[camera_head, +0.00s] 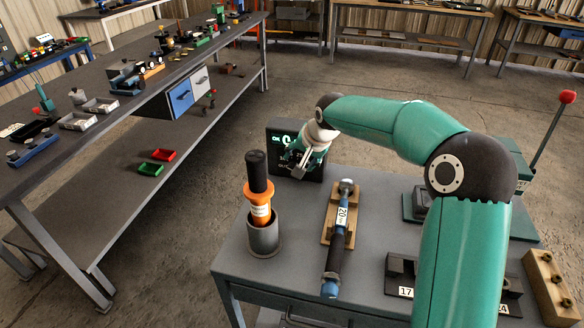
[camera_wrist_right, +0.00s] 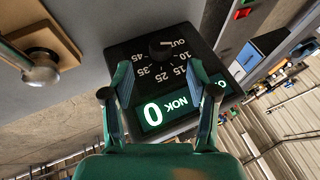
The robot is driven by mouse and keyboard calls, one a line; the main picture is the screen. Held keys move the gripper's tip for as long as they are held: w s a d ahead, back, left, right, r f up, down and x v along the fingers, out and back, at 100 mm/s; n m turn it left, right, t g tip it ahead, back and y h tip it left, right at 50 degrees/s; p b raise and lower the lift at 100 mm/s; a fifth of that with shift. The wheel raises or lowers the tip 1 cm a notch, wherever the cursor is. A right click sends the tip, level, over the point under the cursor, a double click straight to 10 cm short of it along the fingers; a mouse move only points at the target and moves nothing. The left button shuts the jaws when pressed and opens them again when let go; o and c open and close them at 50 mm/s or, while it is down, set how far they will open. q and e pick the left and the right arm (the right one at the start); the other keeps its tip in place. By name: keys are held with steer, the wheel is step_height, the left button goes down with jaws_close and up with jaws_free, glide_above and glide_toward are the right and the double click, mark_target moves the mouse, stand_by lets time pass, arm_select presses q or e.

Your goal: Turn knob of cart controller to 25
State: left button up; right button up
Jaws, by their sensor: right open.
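The cart controller (camera_head: 283,133) is a black box standing at the far left corner of the grey cart, partly covered by my right gripper in the head view. The knob's pointer direction is hard to make out. My right gripper (camera_head: 303,168) is in front of the face. In the wrist view the right gripper (camera_wrist_right: 161,90) is open, its fingers apart and empty, short of the knob.
A long workbench (camera_head: 60,165) runs along the left, with floor between.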

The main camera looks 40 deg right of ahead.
steer(key=x, duration=0.7)
steer(key=shift+p, duration=0.35)
